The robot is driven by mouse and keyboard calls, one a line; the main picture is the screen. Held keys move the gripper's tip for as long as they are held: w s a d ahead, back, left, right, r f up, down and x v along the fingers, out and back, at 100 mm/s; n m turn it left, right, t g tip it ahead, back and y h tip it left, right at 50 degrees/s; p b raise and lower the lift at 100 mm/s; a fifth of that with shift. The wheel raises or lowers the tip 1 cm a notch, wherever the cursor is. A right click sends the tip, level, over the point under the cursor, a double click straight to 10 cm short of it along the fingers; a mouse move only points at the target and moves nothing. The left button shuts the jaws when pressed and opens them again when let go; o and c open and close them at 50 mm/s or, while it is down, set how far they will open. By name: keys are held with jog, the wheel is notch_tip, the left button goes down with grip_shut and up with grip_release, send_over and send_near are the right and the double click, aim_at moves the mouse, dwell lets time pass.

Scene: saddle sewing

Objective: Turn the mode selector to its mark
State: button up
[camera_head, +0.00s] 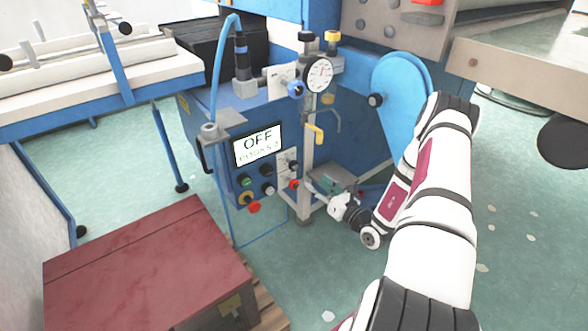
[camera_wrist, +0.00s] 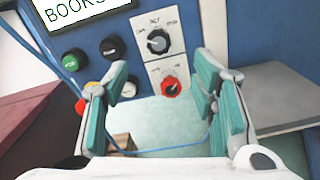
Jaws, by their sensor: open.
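The control panel shows two rotary knobs on white plates. The upper knob, dark with a grey face (camera_wrist: 158,42), has printed position labels around it, too small to read surely. The lower knob is red (camera_wrist: 171,86). I cannot tell from the lettering which is the mode selector. In the head view the upper knob (camera_head: 293,167) and red knob (camera_head: 295,184) sit at the panel's right edge. My gripper (camera_wrist: 161,70) is open and empty, its teal-padded fingers either side of the knobs in the picture, apart from them. In the head view my gripper (camera_head: 312,186) is just right of the panel.
A screen (camera_head: 258,145) reading OFF is above several push buttons, including green (camera_wrist: 75,58) and black ones. A red chest (camera_head: 140,265) is at lower left. A blue cable crosses below the fingers.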

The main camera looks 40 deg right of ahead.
aim_at(296, 166)
jog(key=w+b, duration=0.1)
jog(key=w, duration=0.3)
jog(key=w+b, duration=0.1)
jog(key=w, duration=0.3)
jog(key=w+b, duration=0.2)
jog(key=w, duration=0.3)
jog(key=shift+a, duration=0.3)
jog(key=shift+c, duration=0.2)
jog(key=c, duration=1.1)
